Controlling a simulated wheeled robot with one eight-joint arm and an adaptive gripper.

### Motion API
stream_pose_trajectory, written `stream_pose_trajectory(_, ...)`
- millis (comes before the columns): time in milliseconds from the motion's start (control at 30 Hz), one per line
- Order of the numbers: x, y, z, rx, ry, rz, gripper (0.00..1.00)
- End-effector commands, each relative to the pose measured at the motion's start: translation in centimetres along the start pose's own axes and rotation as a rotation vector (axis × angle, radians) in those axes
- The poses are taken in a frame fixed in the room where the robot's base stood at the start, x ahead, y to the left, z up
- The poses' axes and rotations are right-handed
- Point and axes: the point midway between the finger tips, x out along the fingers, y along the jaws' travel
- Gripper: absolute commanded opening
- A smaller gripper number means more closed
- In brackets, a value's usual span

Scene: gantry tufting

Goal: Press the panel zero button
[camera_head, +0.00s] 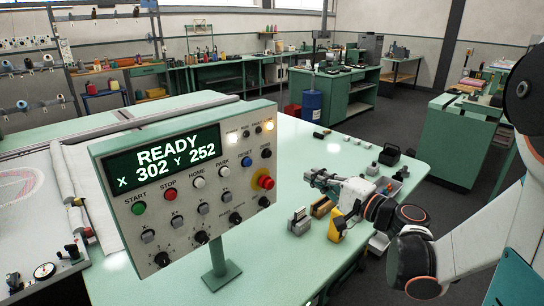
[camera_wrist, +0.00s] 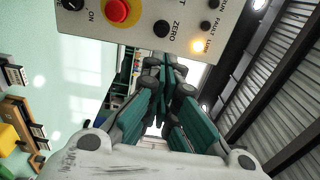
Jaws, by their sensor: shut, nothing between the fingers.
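The control panel (camera_head: 185,175) stands on a post on the green table, and its screen reads READY, X 302, Y 252. The black ZERO button (camera_head: 266,153) is at the panel's right side, above the red mushroom stop button (camera_head: 265,182). In the wrist view the ZERO button (camera_wrist: 161,28) sits beside its label, just beyond my fingertips. My gripper (camera_head: 309,177) is shut and empty, to the right of the panel and pointing toward it. In the wrist view my gripper (camera_wrist: 158,62) shows a gap to the button; the exact distance is hard to tell.
The blue OFFSET button (camera_head: 247,161) is just left of ZERO. A grey block (camera_head: 299,222) and a yellow tool (camera_head: 338,225) are on the table below my gripper.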

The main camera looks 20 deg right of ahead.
Motion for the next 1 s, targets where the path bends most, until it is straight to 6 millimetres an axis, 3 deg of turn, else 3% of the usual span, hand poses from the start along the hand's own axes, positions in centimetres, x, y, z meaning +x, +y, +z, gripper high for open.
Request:
stream_pose_trajectory(267,0.1,0.0,0.1,-0.001,-0.001,0.001,0.00)
stream_pose_trajectory(433,1.4,0.1,0.1,-0.001,-0.003,0.002,0.00)
stream_pose_trajectory(1000,11.8,0.2,0.2,-0.002,-0.004,0.002,0.00)
